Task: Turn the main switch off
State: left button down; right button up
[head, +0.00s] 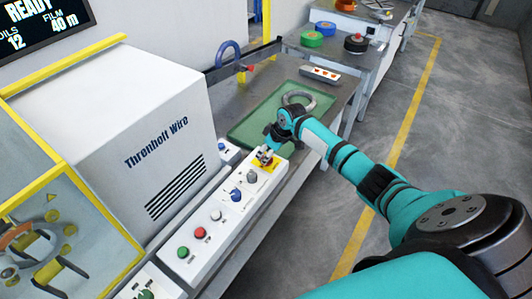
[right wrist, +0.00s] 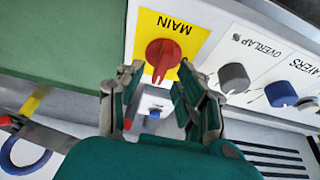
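The main switch (right wrist: 163,56) is a red rotary knob on a yellow plate marked MAIN (right wrist: 190,26), in the upper middle of the right wrist view. Its narrow handle runs roughly up and down in that picture, slightly tilted. My right gripper (right wrist: 158,78) is open, its two fingers apart on either side of the handle's lower end; I cannot tell whether they touch it. In the head view the right gripper (head: 267,149) is over the yellow plate (head: 262,164) at the panel's far end and hides most of the knob. My left gripper is not in view.
The white control panel (head: 206,262) also carries a grey OVERLAP knob (right wrist: 233,77), a blue LAYERS knob (right wrist: 281,93), and red and green buttons. A green mat (head: 252,127) with a grey coil (head: 299,99) lies beyond. The white machine housing (head: 120,100) stands left.

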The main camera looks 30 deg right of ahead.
jog(key=shift+w+f, duration=0.15)
jog(key=shift+f, duration=0.3)
jog(key=shift+c, duration=0.2)
grip_shut()
